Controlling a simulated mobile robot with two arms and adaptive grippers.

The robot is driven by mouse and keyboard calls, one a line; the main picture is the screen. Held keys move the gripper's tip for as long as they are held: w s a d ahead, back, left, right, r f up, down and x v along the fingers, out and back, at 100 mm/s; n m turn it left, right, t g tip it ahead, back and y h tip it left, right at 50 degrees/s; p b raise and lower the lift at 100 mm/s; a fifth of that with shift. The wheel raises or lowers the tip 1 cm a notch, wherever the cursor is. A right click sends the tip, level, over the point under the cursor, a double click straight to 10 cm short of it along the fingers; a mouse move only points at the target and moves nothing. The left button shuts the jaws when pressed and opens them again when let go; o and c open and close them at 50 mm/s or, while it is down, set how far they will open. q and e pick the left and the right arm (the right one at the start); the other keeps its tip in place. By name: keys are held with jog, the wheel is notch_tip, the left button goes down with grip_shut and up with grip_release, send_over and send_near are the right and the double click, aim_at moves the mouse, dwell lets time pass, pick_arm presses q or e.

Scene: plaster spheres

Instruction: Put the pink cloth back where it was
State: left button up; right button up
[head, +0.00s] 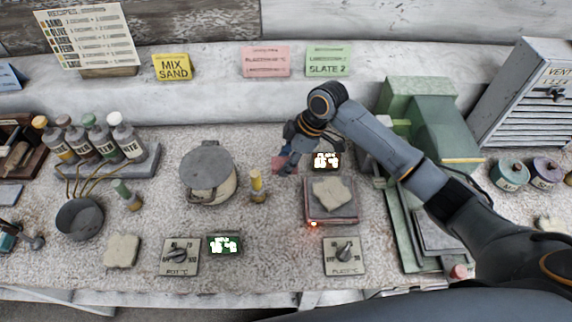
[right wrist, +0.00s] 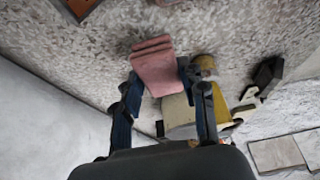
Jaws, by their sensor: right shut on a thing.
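The pink cloth (head: 279,166) is at the back middle of the bench, partly hidden behind my right gripper in the head view. In the right wrist view the cloth (right wrist: 154,70) looks like a folded pad between the two fingers. My right gripper (head: 288,163) is shut on it, with the fingers (right wrist: 157,88) on either side. The cloth is low over the speckled bench top; I cannot tell whether it touches it. My left gripper is not in view.
A lidded pot (head: 207,170) and a yellow-topped bottle (head: 256,186) stand left of my right gripper. A hot plate (head: 330,216) with a beige pad and red light is in front right. A green machine (head: 422,108) stands right. Signs (head: 266,62) line the back ledge.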

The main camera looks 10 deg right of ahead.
notch_tip(320, 180, down, 3)
jog(key=shift+w+f+p, duration=0.1)
jog(key=shift+w+p, duration=0.05)
jog(key=shift+p, duration=0.5)
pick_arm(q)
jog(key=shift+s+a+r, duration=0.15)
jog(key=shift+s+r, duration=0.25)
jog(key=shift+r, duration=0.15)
pick_arm(e)
jog(key=shift+f, duration=0.1)
jog(key=shift+f, duration=0.1)
jog(key=o, duration=1)
jog(key=shift+r, duration=0.25)
pick_arm(q)
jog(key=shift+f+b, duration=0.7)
jog(key=shift+b, duration=0.1)
pick_arm(e)
jog(key=v, duration=1.1)
jog(key=shift+d+r, duration=0.2)
jog(key=shift+r, duration=0.15)
